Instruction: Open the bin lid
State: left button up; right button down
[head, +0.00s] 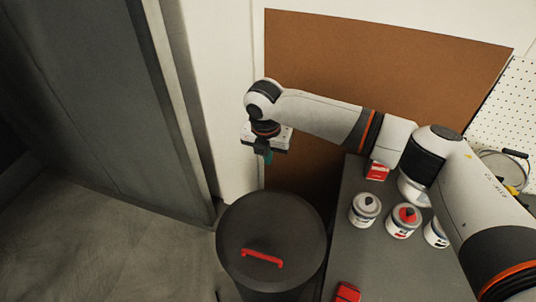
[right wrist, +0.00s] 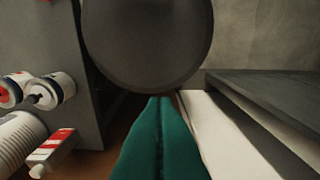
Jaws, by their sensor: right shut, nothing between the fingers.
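The bin (head: 270,285) is dark grey and round, and stands on the floor left of the workbench. Its dark lid (head: 285,225) lies flat on top, closed, with a red handle (head: 262,258) across its near part. My right gripper (head: 265,156) is behind the bin's far edge in the head view, apart from the lid. Its teal fingers (right wrist: 160,140) are shut with nothing between them in the right wrist view. There the dark round lid (right wrist: 150,45) fills the upper middle, beyond the fingertips. The red handle is not visible in that view. My left gripper is not in view.
The grey workbench (head: 350,250) is right of the bin, with several paint cans (head: 365,207), a red-and-white box (head: 377,171) and a red item (head: 347,292). A brown board (head: 340,60) leans behind. A grey cabinet (head: 90,90) stands left; the floor (head: 110,245) in front of it is clear.

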jog(key=shift+r, duration=0.1)
notch_tip(320, 180, up, 12)
jog(key=s+b, duration=0.1)
jog(key=shift+s+a+f+b, duration=0.2)
jog(key=shift+s+a+b, duration=0.05)
jog(key=shift+s+b, duration=0.1)
